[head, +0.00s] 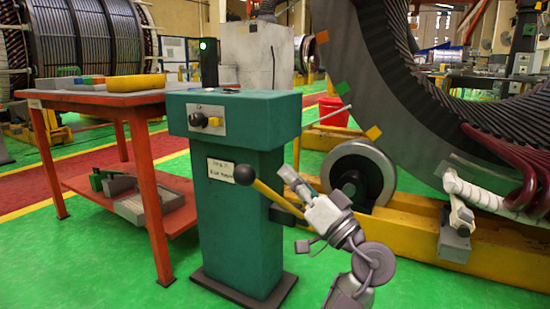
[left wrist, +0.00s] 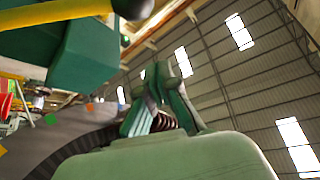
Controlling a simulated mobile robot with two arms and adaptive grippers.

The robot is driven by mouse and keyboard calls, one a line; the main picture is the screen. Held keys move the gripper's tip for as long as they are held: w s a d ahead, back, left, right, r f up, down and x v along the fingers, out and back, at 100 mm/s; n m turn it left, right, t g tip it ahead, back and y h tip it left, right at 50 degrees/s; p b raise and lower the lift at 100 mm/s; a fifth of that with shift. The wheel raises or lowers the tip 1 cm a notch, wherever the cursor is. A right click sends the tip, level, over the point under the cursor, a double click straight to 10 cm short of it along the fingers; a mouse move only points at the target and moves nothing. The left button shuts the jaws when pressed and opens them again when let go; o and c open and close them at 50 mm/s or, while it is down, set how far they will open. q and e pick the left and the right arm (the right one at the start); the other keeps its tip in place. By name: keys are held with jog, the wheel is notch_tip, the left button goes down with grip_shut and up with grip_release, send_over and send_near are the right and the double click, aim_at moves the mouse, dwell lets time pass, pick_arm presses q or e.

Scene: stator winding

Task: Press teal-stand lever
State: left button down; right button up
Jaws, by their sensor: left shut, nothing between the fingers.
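The teal stand (head: 240,200) is upright on the green floor, with a control panel and a label on its front. Its lever (head: 275,195) is a yellow rod on its right side, slanting up to the left to a black ball knob (head: 244,174). My left gripper (head: 286,174) is shut and empty, to the right of the knob and close to the rod in the picture; I cannot tell whether it touches. In the left wrist view the shut fingers (left wrist: 163,82) point up, and the lever (left wrist: 55,13) crosses the top left. My right gripper is not in view.
A red-orange workbench (head: 100,97) with a yellow tray (head: 137,83) stands left of the stand. A large stator (head: 400,90) on a yellow base (head: 400,232) with a roller wheel (head: 358,174) fills the right. Green floor in front is open.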

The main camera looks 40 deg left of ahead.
pick_arm(q)
jog(key=shift+v, duration=1.4)
jog(key=shift+r, duration=0.1)
